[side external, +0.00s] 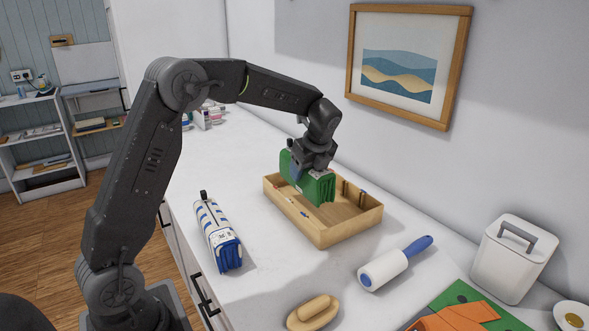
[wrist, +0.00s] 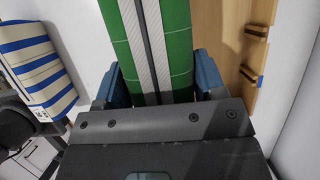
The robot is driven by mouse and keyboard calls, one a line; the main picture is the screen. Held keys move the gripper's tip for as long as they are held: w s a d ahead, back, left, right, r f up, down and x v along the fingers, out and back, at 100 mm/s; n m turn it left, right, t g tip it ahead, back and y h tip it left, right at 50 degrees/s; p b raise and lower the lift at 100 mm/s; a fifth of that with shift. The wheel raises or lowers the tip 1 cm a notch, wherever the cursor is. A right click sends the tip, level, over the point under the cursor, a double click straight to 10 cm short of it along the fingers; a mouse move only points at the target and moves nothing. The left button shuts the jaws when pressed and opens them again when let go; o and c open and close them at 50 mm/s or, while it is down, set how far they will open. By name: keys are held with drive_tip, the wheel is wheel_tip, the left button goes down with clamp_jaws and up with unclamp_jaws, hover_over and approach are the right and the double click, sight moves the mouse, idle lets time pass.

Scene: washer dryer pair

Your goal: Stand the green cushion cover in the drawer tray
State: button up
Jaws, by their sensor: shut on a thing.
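The green cushion cover (side external: 318,189) is a folded green bundle with thin lines, upright at the back left part of the wooden drawer tray (side external: 337,235). My gripper (side external: 311,165) is shut on it from above. In the wrist view the green cover (wrist: 176,32) lies between the blue fingers of my gripper (wrist: 158,80), with pale and grey strips along its middle. The tray's wooden floor and wall show to its right in the wrist view (wrist: 232,62). Whether the cover's lower edge touches the tray floor is hidden.
A blue-and-white striped bundle (side external: 218,238) lies left of the tray. A lint roller (side external: 385,269), a wooden-handled brush (side external: 314,312), orange and green cloths (side external: 468,313) and a white canister (side external: 513,257) are in front and right. The tray's right side is free.

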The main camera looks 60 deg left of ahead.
drive_tip(key=shift+f, duration=3.2)
drive_tip(key=o, duration=1.2)
drive_tip(key=shift+r, duration=3.5)
